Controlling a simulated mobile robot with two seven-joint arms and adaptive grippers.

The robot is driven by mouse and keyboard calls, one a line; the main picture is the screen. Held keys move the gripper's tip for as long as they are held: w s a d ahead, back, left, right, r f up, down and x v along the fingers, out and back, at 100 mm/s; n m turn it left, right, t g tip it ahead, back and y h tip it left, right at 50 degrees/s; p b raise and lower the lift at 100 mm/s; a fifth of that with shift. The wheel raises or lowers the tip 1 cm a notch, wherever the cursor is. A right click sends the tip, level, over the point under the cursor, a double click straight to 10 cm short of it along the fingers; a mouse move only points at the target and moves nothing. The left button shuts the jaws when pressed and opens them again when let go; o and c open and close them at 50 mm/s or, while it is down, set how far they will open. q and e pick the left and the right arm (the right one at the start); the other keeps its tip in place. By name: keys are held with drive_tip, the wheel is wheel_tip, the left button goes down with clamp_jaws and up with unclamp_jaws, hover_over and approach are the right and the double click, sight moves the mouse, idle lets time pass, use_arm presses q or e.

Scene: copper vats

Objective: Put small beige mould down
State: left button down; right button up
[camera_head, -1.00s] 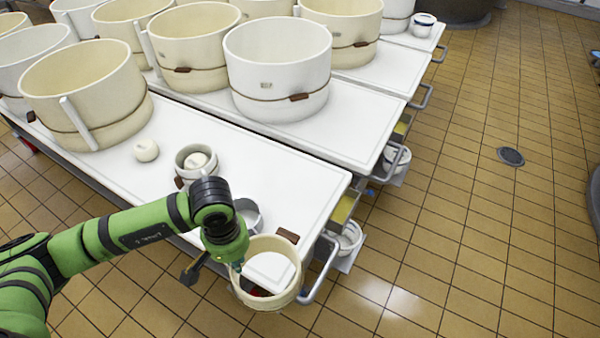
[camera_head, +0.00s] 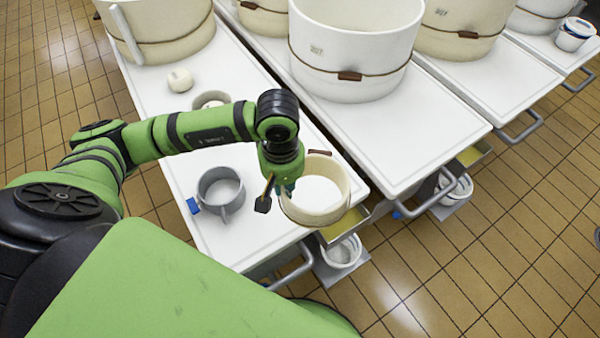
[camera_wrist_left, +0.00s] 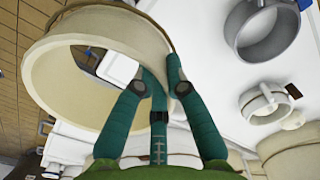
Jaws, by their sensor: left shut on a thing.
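In the left wrist view the fingers (camera_wrist_left: 160,85) pinch the wall of the mould (camera_wrist_left: 62,95), which is tilted in that picture. White table top shows through the ring in the head view. Whether its base touches the table or hangs just above is unclear. My right gripper is not in view.
A grey handled mould (camera_head: 212,208) stands left of the gripper, with a blue item (camera_head: 193,206) beside it. A pale ball-like item (camera_head: 180,80) and a small pot (camera_head: 208,99) are farther back. Large white (camera_head: 350,75) and beige vats (camera_head: 165,40) stand behind. The near table corner is bare.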

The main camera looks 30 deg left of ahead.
use_arm(q)
drive_tip(key=shift+w+a+f+n+b, duration=0.5)
drive_tip(key=shift+w+f+n+b, duration=1.35)
drive_tip(key=shift+f+n, duration=0.8)
drive_tip(key=shift+w+a+f+n+b, duration=0.5)
drive_tip(key=shift+w+f+n+b, duration=1.5)
drive_tip(key=shift+n, duration=1.15)
drive_tip(key=shift+w+a+f+n+b, duration=0.5)
drive_tip(key=shift+w+f+n+b, duration=1.2)
drive_tip(key=shift+f+n, duration=1.05)
drive_tip(key=c, duration=1.3)
unclamp_jaws()
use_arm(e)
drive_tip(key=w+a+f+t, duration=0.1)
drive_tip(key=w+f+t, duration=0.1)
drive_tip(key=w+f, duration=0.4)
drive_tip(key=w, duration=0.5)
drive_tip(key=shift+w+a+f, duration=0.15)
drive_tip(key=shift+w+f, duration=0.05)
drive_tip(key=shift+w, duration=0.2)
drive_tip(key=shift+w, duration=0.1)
